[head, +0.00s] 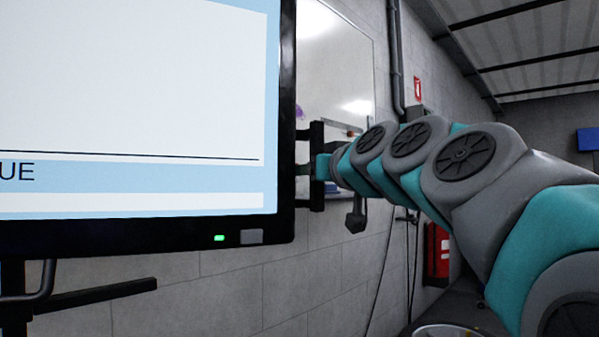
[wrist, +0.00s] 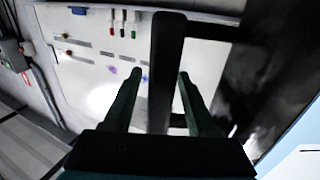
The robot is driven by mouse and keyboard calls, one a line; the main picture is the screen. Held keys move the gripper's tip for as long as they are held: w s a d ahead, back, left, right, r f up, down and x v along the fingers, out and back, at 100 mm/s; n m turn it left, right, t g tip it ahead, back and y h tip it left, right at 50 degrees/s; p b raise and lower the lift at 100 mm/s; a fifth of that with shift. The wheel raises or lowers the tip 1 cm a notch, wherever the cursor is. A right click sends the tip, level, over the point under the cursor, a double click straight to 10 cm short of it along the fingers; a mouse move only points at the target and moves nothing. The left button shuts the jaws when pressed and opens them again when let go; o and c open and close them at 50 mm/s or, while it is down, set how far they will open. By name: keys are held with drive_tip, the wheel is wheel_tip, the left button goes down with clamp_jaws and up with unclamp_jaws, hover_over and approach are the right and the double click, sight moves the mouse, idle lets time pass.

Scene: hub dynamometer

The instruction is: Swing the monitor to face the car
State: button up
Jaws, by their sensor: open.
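The monitor (head: 140,100) fills the left of the head view, its lit light-blue and white screen facing me, with a green light on its lower bezel. A black upright handle (head: 316,135) stands off its right edge on short brackets. In the wrist view the handle (wrist: 166,70) runs between the two fingers of my gripper (wrist: 159,74), with the monitor's dark edge (wrist: 260,75) to the right. The gripper is open around the handle bar; I see no clear finger contact. In the head view the fingers are mostly hidden behind the handle. The car is not in view.
A whiteboard (head: 345,65) with markers hangs on the grey block wall behind the handle. A dark support arm (head: 90,297) shows below the monitor. A red box (head: 437,252) and hanging cables are on the wall at right.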

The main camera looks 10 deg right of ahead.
drive_tip(key=shift+c, duration=0.2)
clamp_jaws()
idle(1.1)
